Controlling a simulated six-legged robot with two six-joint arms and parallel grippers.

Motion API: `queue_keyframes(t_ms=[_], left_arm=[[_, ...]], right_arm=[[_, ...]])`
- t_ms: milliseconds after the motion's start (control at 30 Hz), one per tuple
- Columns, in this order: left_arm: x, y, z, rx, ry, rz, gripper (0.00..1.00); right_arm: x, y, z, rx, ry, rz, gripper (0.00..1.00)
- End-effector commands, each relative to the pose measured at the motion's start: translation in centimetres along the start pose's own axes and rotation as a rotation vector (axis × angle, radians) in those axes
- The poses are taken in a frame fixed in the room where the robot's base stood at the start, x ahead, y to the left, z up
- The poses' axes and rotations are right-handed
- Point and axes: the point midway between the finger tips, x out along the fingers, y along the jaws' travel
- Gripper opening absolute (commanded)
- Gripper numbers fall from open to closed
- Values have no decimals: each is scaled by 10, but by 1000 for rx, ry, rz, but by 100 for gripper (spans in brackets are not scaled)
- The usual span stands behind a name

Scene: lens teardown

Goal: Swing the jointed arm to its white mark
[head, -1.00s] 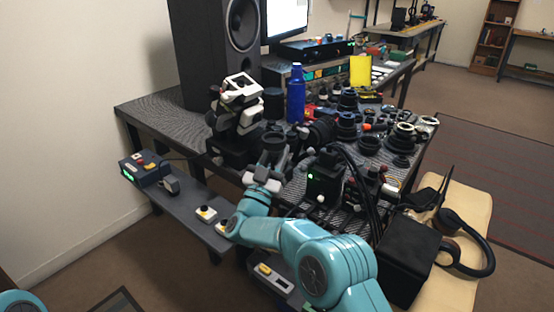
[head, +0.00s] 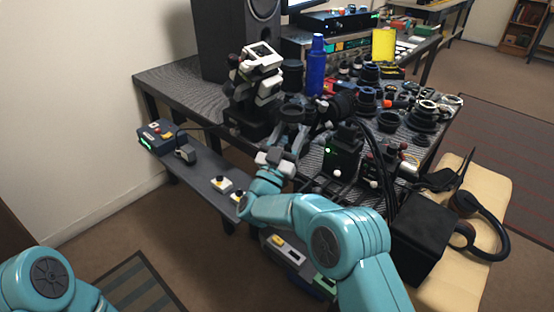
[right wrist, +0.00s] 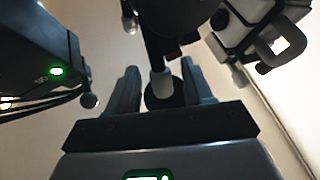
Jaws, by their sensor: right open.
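My right gripper (head: 291,137) is at the near edge of the dark bench, just below a round black part (head: 292,110). In the right wrist view its two fingers (right wrist: 160,88) stand apart. A dark rod with a pale grey tip (right wrist: 160,84) shows between them; I cannot tell whether they touch it. This rod may belong to the jointed arm, but I cannot make out the whole arm. I cannot pick out its white mark. A white-and-black jointed device (head: 258,78) stands left of the gripper. My left gripper is out of view.
A black box with a green light (head: 341,152) stands close right of my gripper, with cables beside it. A blue bottle (head: 316,68) and several lens parts crowd the bench (head: 180,84). A low shelf (head: 199,167) with buttons runs along the left.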

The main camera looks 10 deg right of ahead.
Motion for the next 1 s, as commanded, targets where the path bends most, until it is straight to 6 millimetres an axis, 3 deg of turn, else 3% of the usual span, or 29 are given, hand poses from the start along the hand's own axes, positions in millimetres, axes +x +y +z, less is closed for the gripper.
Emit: queue_keyframes(t_ms=[433, 467, 633, 1000], left_arm=[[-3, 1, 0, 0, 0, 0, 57], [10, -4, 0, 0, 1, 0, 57], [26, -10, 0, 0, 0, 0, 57], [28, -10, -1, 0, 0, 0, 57]], right_arm=[[-118, -1, -1, -1, 0, -5, 51], [-124, 0, 5, 1, 1, -2, 51], [-138, 0, 3, 1, 1, 0, 51], [-140, 0, -1, 0, 1, 0, 51]])
